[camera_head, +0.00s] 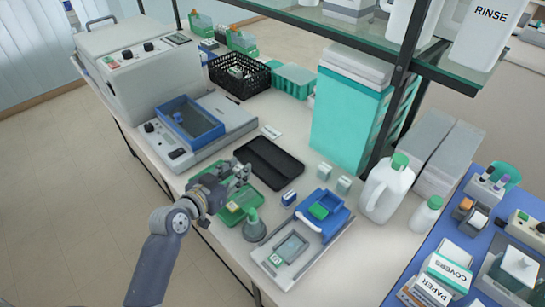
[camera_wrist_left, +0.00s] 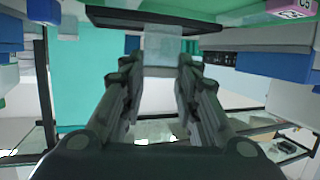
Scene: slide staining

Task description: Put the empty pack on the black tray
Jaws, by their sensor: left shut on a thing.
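The black tray (camera_head: 270,163) lies on the bench in the middle of the head view, with its bare floor showing. My left gripper (camera_head: 241,172) is just left of the tray's near left side, above a green tray (camera_head: 238,207). In the left wrist view, my left gripper (camera_wrist_left: 158,82) is shut on a pale, see-through piece that I take for the empty pack (camera_wrist_left: 162,46). A dark edge that looks like the black tray (camera_wrist_left: 150,19) crosses behind the pack there. In the head view the fingers mostly hide the pack. My right gripper is not in view.
A blue-framed device (camera_head: 190,119) stands left of the black tray, and a tall teal box (camera_head: 345,120) stands behind it to the right. A black basket (camera_head: 238,78) is farther back.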

